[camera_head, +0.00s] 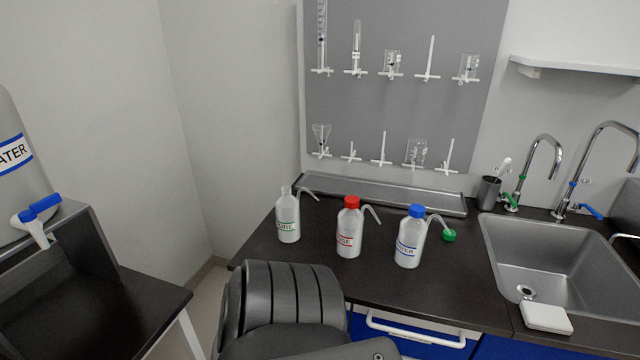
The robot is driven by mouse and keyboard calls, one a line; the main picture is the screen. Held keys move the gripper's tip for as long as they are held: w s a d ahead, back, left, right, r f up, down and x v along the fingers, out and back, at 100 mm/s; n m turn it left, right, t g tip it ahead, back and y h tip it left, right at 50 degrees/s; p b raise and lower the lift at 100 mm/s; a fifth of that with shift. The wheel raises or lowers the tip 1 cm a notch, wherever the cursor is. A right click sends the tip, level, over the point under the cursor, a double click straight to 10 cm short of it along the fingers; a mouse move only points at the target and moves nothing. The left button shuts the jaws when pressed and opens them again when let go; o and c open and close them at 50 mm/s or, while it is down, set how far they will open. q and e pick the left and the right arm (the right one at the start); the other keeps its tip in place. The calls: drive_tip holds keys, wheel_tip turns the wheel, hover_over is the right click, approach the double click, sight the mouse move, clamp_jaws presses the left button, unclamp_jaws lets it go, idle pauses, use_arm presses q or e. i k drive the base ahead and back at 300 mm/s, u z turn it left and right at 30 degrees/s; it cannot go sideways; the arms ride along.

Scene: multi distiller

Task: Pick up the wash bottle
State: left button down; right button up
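Three wash bottles stand upright in a row on the dark countertop (390,290). The left wash bottle (288,220) has a green-printed label and a bare-looking white neck, with a thin bent spout to its right. The middle wash bottle (349,230) has a red cap and red print. The right wash bottle (410,242) has a blue cap and a blue-printed label reading "WATER". A green cap (449,235) lies on the counter just right of it. A dark ribbed link of my arm shows at the bottom, but neither gripper is in view.
A metal sink (545,255) with taps is on the right, with a white block (547,317) at its front edge. A metal tray (385,193) lies behind the bottles. A large water container (22,160) is at left.

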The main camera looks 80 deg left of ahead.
sight(287, 206)
drive_tip(key=z, duration=0.55)
drive_tip(key=i, duration=0.45)
drive_tip(key=u, duration=3.55)
